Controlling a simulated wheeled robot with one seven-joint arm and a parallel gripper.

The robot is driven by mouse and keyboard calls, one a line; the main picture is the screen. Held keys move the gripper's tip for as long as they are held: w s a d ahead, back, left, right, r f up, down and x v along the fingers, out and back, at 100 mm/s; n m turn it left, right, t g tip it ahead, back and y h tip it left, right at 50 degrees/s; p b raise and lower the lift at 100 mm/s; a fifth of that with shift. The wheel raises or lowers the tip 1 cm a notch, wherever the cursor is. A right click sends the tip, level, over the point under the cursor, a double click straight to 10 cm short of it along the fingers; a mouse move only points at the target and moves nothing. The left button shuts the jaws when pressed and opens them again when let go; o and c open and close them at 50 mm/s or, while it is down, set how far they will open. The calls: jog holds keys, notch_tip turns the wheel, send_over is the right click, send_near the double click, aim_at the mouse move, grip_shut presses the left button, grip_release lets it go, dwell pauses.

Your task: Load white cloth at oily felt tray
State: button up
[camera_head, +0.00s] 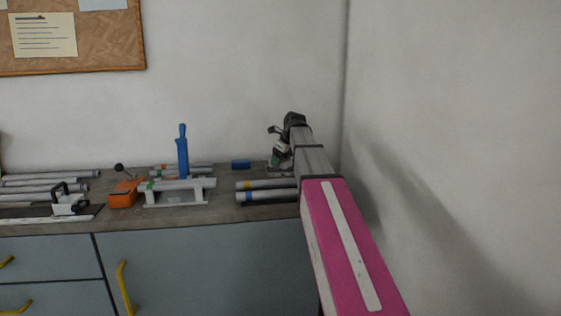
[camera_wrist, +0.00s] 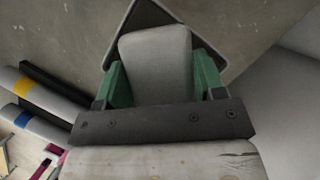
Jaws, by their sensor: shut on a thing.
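My gripper (camera_wrist: 160,75) has green fingers and is shut on the white cloth (camera_wrist: 155,52), a pale, rounded, pad-like piece that fills the space between them. In the wrist view a dark-rimmed tray (camera_wrist: 122,28) shows beyond the cloth, turned at an angle. The cloth covers most of the tray's inside, so I cannot tell whether the two touch or whether the felt is oily. In the head view my gripper (camera_head: 279,155) is low over the right end of the bench, close to the wall, and the cloth is too small to make out.
Silver tubes with yellow and blue bands (camera_head: 266,190) lie just left of my arm. A blue block (camera_head: 241,164) lies behind them. A white stand (camera_head: 180,193), a blue upright tool (camera_head: 182,155) and an orange device (camera_head: 124,193) stand further left. The side wall (camera_head: 450,120) is close on the right.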

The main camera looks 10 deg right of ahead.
jog(key=shift+f, duration=0.5)
dwell(1.3)
jog(key=shift+r, duration=3.5)
